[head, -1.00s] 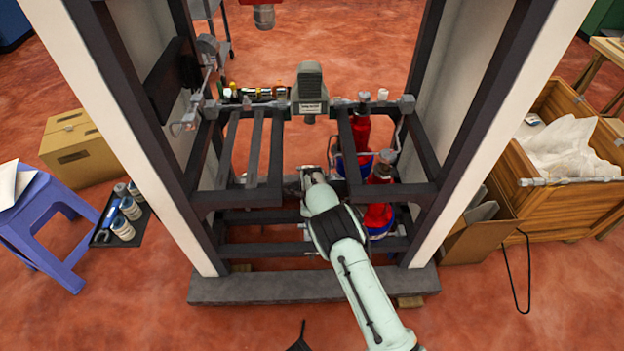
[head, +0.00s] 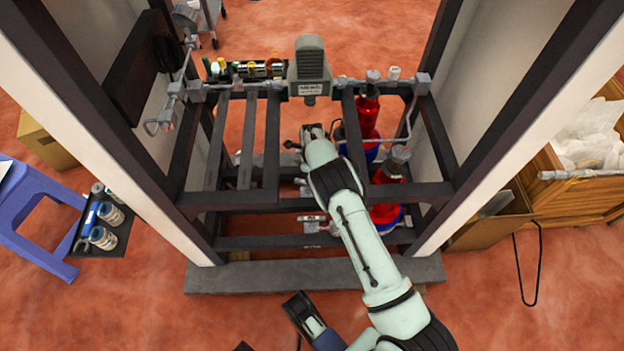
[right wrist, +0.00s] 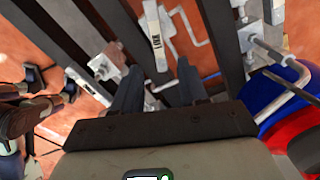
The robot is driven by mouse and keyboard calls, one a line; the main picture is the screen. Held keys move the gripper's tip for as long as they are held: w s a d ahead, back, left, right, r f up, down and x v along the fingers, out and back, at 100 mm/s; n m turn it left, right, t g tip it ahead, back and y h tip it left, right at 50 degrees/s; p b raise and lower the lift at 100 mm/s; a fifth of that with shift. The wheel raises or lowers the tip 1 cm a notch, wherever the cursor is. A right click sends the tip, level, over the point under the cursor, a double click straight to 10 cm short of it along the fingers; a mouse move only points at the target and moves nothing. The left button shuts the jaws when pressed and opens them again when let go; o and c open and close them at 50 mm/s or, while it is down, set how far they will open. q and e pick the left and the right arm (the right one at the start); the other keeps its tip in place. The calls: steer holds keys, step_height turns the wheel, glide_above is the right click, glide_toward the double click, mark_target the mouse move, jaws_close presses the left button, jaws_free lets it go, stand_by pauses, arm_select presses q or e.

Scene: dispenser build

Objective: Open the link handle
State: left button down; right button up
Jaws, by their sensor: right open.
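The link handle (right wrist: 155,35) is a pale grey bar with dark "LINK" lettering in the right wrist view. It stands in the gap between my right gripper's fingers and extends beyond their tips. My right gripper (right wrist: 158,85) is open, with one dark finger on each side of the handle's line. I cannot tell whether either finger touches it. In the head view my right gripper (head: 311,132) reaches into the middle of the dark frame, below the grey dispenser head. A pale labelled part (head: 312,218) shows low in the frame there.
Dark frame bars (head: 245,150) lie close on the left, and red-and-blue canisters (head: 386,185) stand close on the right. White side panels flank the frame. A blue stool (head: 35,205) and a wooden crate (head: 570,185) stand outside it.

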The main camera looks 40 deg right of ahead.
step_height(320, 180, down, 5)
steer(key=shift+b, duration=0.55)
arm_select(q)
steer(key=s, duration=0.1)
steer(key=s+f+g, duration=0.1)
steer(key=shift+s+a+f, duration=0.15)
steer(key=shift+s, duration=0.25)
arm_select(e)
jaws_close()
